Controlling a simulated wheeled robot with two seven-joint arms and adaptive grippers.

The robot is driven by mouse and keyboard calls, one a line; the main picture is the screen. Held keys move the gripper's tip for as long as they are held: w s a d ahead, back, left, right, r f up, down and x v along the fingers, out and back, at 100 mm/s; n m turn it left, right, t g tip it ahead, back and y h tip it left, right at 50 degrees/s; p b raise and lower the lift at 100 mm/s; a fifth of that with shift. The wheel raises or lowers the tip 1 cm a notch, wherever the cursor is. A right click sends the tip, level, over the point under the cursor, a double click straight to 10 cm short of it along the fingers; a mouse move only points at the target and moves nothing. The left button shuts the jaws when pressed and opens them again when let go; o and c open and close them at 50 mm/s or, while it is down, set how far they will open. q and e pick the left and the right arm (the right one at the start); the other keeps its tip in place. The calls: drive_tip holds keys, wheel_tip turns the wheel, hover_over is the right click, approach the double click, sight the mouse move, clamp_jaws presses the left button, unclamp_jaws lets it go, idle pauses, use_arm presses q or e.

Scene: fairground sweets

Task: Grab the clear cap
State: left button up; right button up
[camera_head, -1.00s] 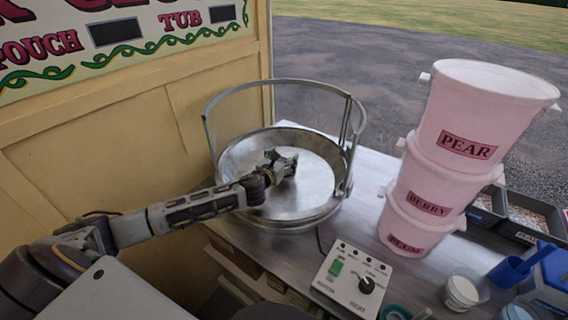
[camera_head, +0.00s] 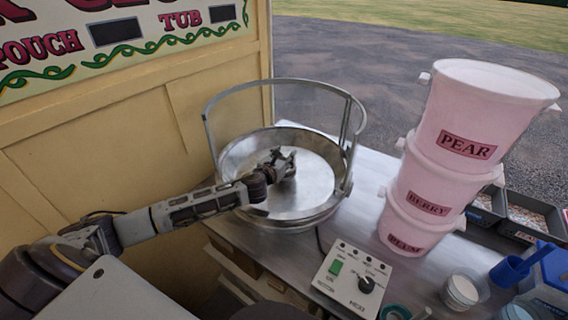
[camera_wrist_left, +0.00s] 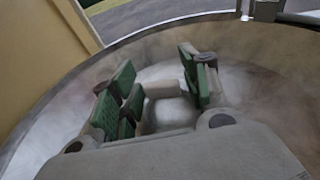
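My left gripper (camera_head: 284,161) is inside the wide metal pan (camera_head: 235,155), above its floor. I cannot pick out a clear cap for certain. A clear round piece (camera_head: 484,289) shows beside a white tub (camera_head: 461,292) at the lower right of the head view, but I cannot tell whether it is a cap. My right gripper is not in view.
A tall metal hoop handle (camera_head: 290,82) arches over the pan. A control box (camera_head: 352,281) stands in front of it. Stacked pink buckets (camera_head: 462,110) stand to the right, with dark trays (camera_head: 528,215) and a blue container (camera_head: 553,278) beyond. A yellow panel (camera_head: 120,150) borders the left.

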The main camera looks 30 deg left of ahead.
use_arm(q)
drive_tip(key=shift+s+f, duration=0.1)
drive_tip(key=shift+f, duration=0.1)
drive_tip(key=c, duration=0.4)
drive_tip(key=shift+f, duration=0.15)
drive_tip(key=shift+s+f, duration=0.1)
drive_tip(key=shift+f, duration=0.05)
drive_tip(key=shift+r, duration=0.65)
clamp_jaws()
drive_tip(key=r+p, duration=0.1)
drive_tip(key=r, duration=0.7)
drive_tip(key=shift+w+r, duration=0.2)
drive_tip(key=shift+r, duration=0.5)
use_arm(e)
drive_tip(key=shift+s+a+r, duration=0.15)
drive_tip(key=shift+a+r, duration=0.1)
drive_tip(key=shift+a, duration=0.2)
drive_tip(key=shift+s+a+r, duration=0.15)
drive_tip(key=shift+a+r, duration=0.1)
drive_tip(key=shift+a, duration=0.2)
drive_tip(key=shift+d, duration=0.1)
